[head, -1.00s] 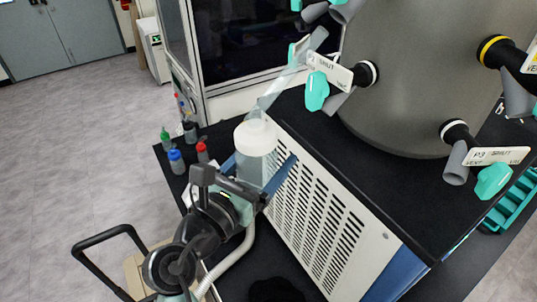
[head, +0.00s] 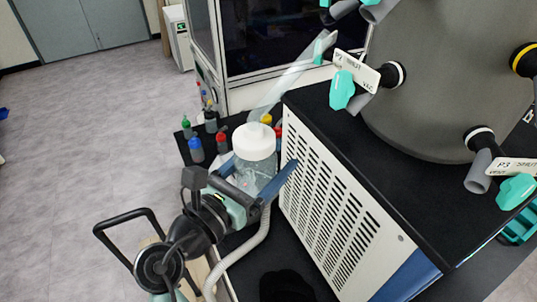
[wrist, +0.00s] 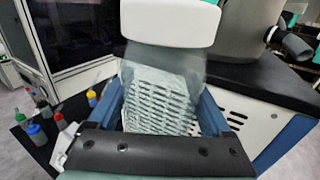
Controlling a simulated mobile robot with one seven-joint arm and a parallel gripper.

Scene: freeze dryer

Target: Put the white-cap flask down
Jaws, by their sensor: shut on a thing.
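The white-cap flask (head: 257,173) is a clear container with a broad white cap. My gripper (head: 262,183) is shut on its clear body, with one blue finger on each side. The flask is upright in the head view. In the wrist view the flask (wrist: 165,85) fills the middle, cap at the top, between the blue fingers of my gripper (wrist: 165,105). The flask's base is hidden by my gripper, so I cannot tell whether it touches the bench.
Bottles with green, blue and red caps (head: 196,150) stand on the black bench left of the flask. The freeze dryer's vented white side (head: 325,200) is close on the right. Its grey chamber (head: 430,80) has teal-handled valves. A glass-fronted cabinet (head: 275,40) is behind.

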